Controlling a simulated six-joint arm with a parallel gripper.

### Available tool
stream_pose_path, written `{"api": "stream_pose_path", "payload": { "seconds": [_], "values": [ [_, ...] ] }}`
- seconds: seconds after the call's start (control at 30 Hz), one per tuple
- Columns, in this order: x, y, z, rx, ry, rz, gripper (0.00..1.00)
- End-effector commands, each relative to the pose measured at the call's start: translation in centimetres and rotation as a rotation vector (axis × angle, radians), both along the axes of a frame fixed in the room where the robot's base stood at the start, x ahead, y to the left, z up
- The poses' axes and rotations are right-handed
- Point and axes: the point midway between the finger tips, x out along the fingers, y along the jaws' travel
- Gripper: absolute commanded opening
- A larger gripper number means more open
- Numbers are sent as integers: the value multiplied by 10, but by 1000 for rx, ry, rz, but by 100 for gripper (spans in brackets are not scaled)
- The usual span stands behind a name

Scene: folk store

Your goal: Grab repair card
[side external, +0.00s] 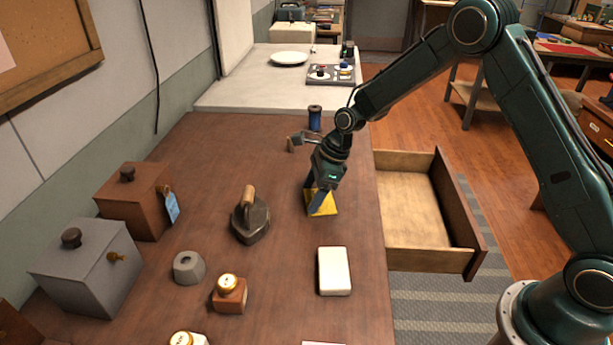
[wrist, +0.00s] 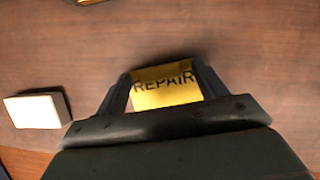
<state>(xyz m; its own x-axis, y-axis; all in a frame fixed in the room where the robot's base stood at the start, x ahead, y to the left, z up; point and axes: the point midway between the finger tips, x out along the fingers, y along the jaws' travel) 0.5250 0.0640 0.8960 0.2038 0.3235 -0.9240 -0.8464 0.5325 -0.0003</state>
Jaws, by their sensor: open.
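The repair card is a yellow piece (side external: 325,207) on the brown wooden table, to the right of the flat iron in the side view. In the wrist view the yellow card (wrist: 165,88) shows the black word REPAIR. My gripper (side external: 315,208) is over the card, pointing down at it. In the wrist view my gripper (wrist: 164,80) is open, with one finger at each side of the card. The lower part of the card is hidden behind the gripper body. Whether the fingers touch the card is unclear.
A white block (side external: 334,271) lies nearer the camera. The dark iron (side external: 250,219) stands to the left and a blue spool (side external: 315,118) behind. An open, empty drawer (side external: 415,205) sticks out at the right. Brown (side external: 133,203) and grey (side external: 86,273) boxes stand at the left.

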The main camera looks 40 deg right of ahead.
Motion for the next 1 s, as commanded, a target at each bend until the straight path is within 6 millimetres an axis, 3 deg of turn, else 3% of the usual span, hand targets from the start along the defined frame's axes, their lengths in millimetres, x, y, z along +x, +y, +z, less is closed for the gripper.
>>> {"api": "stream_pose_path", "payload": {
  "seconds": [0.37, 0.6, 1.0],
  "values": [
    [0, 0, 0, 0, 0, 0, 71],
    [0, 0, 1, 0, 0, 0, 24],
    [0, 0, 5, 0, -1, 0, 23]
  ]
}}
